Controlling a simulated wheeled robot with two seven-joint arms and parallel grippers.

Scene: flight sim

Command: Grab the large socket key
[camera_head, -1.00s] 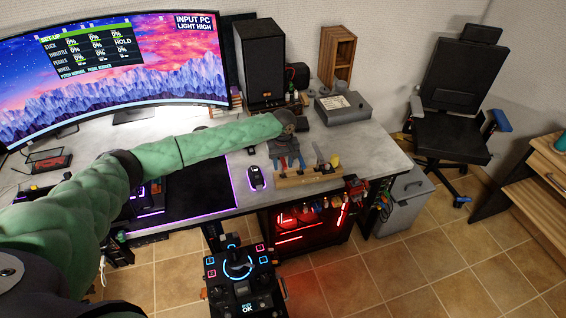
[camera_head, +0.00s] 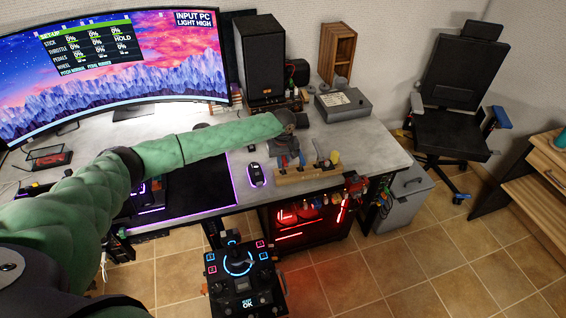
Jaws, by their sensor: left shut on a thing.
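A wooden tool rack (camera_head: 310,173) stands at the front edge of the grey desk, with several small tools upright in it. My left gripper (camera_head: 287,157) points down at the left end of this rack. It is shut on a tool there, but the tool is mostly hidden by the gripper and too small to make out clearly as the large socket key. Blue and red parts show around the fingertips. My right gripper is not in view.
The grey desk (camera_head: 375,143) is clear right of the rack. A mouse (camera_head: 256,174) lies on the left. A grey box (camera_head: 342,104), a speaker (camera_head: 260,57) and a wooden holder (camera_head: 337,53) stand behind. A joystick console (camera_head: 243,277) is in front, below desk height.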

